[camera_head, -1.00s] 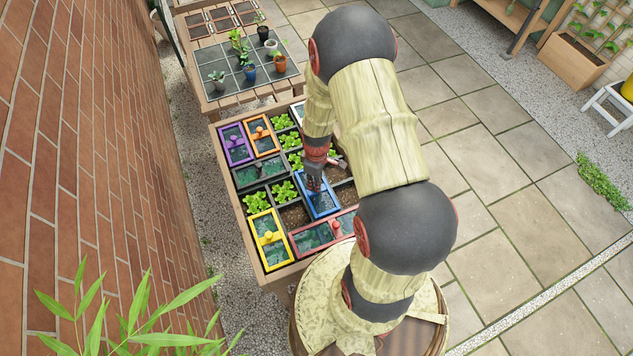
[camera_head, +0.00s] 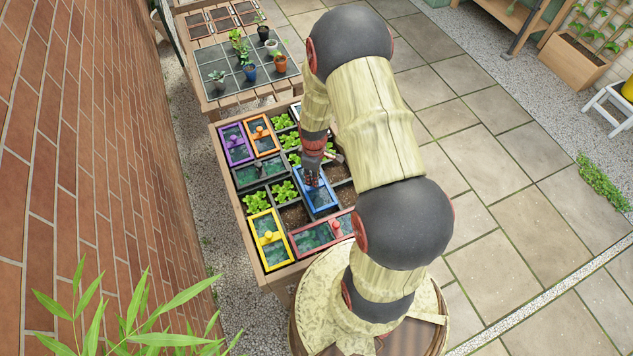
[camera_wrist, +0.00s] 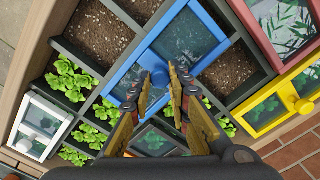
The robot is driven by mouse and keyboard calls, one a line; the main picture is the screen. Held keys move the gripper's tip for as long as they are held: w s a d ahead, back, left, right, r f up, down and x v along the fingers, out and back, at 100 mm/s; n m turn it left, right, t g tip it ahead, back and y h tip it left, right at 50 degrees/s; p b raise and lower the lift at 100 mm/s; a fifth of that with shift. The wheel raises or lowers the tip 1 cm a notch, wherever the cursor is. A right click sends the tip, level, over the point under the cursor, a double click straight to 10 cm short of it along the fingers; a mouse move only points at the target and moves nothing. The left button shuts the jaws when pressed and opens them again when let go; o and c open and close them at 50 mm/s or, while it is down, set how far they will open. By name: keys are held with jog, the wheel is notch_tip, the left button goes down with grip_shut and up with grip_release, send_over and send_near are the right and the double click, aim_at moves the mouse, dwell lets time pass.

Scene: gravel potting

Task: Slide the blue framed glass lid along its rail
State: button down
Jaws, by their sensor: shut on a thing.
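The blue framed glass lid (camera_head: 323,199) lies over the middle of the planter bed, among square cells. In the wrist view the lid (camera_wrist: 190,38) shows its glass and blue frame, with a crossbar in its middle. My gripper (camera_head: 311,182) reaches down onto the lid from above. In the wrist view my gripper (camera_wrist: 160,84) has its fingertips close together at the crossbar, shut on the lid's knob.
A yellow lid (camera_head: 268,239), a red lid (camera_head: 310,238), a purple lid (camera_head: 236,144) and an orange lid (camera_head: 262,134) surround it. Cells of seedlings (camera_head: 257,202) and bare soil (camera_wrist: 97,34) adjoin the blue lid. A white lid (camera_wrist: 40,127) lies at the bed's edge.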

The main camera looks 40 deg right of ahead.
jog(key=w+d+b, duration=0.1)
jog(key=w+d, duration=0.1)
jog(key=w, duration=0.7)
jog(key=w+d+b, duration=0.2)
jog(key=w+d, duration=0.1)
jog(key=w, duration=0.7)
jog(key=w+d+b, duration=0.2)
jog(key=w+d, duration=0.1)
jog(key=w, duration=0.6)
jog(key=shift+w, duration=0.25)
jog(key=shift+w+d+r, duration=0.1)
jog(key=c, duration=1.8)
grip_release()
jog(key=shift+w, duration=0.15)
jog(key=shift+c, duration=0.2)
jog(key=shift+o, duration=0.9)
notch_tip(320, 180, up, 12)
